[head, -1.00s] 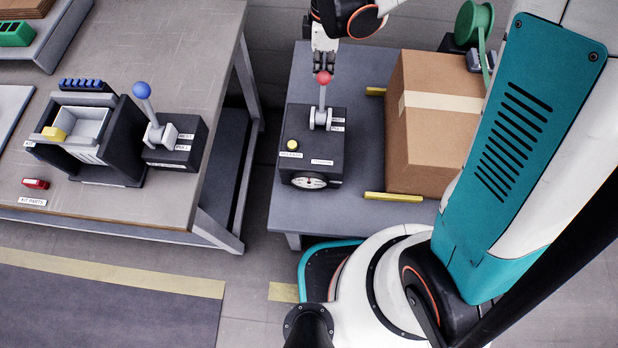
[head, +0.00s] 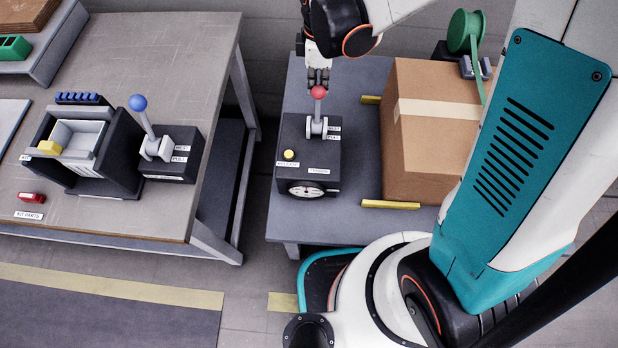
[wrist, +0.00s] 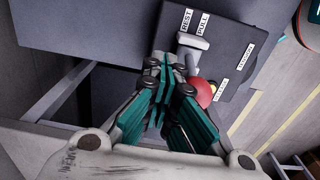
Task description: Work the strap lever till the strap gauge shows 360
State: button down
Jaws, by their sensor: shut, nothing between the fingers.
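The strap lever (head: 317,108) stands on a dark box (head: 290,135), with a red ball knob (head: 318,92) on top. The knob also shows in the wrist view (wrist: 204,92), partly hidden by my fingers. My gripper (head: 318,76) is shut and empty, just behind the knob in the head view. In the wrist view my gripper (wrist: 168,66) lies beside the knob; I cannot tell whether they touch. The strap gauge (head: 306,191) is a white round dial on the box's front; its needle is too small to read.
A yellow button (head: 289,155) sits on the same box, with REST and PULL labels beside the lever. A taped cardboard box (head: 430,150) stands to the right between yellow strips. A blue-knobbed lever (head: 145,122) stands on the left bench. A green reel (head: 468,30) is at the back.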

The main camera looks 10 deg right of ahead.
jog(key=shift+s+a, duration=0.75)
jog(key=shift+s, duration=3.25)
jog(key=w+d, duration=0.2)
jog(key=w, duration=0.7)
jog(key=shift+w, duration=0.35)
jog(key=shift+r, duration=0.15)
notch_tip(320, 180, up, 7)
jog(key=p, duration=0.5)
jog(key=shift+s, duration=0.1)
